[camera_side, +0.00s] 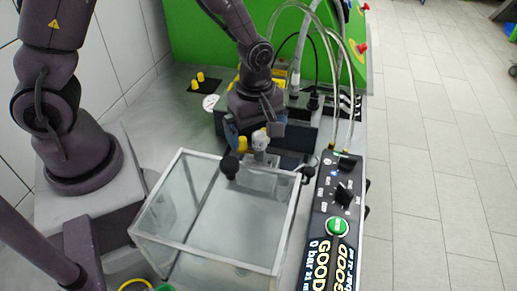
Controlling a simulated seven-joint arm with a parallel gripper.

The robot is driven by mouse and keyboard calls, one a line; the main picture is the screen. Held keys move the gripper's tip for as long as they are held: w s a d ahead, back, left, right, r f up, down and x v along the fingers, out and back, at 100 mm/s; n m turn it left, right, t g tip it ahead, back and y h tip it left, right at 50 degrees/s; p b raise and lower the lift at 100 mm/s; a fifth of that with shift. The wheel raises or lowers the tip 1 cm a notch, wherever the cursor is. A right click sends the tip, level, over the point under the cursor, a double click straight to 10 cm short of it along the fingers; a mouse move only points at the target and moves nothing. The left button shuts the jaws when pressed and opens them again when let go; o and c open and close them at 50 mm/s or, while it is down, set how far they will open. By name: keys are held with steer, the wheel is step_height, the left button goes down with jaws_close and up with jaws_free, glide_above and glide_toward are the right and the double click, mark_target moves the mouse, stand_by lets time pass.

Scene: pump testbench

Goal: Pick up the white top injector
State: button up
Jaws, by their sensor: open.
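A small part with a whitish-grey top (260,142), which looks like the white top injector, stands upright at the back edge of the clear box. A yellow piece (243,143) is just left of it. My gripper (256,127) points down just above and behind these parts, and its jaws are open. The picture is too small to tell whether the fingers touch or surround the injector. Its lower end is hard to make out.
An open clear box (213,225) fills the front middle. Black knobs (229,166) sit at its back rim. A black control panel (337,205) with a green button is at right. Hoses (351,75) hang close right of my arm. A green machine (200,35) stands behind.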

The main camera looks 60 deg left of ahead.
mark_target(254, 148)
steer(key=f, duration=0.5)
steer(key=shift+w+d, duration=0.2)
steer(key=shift+a, duration=0.1)
steer(key=c, duration=1.9)
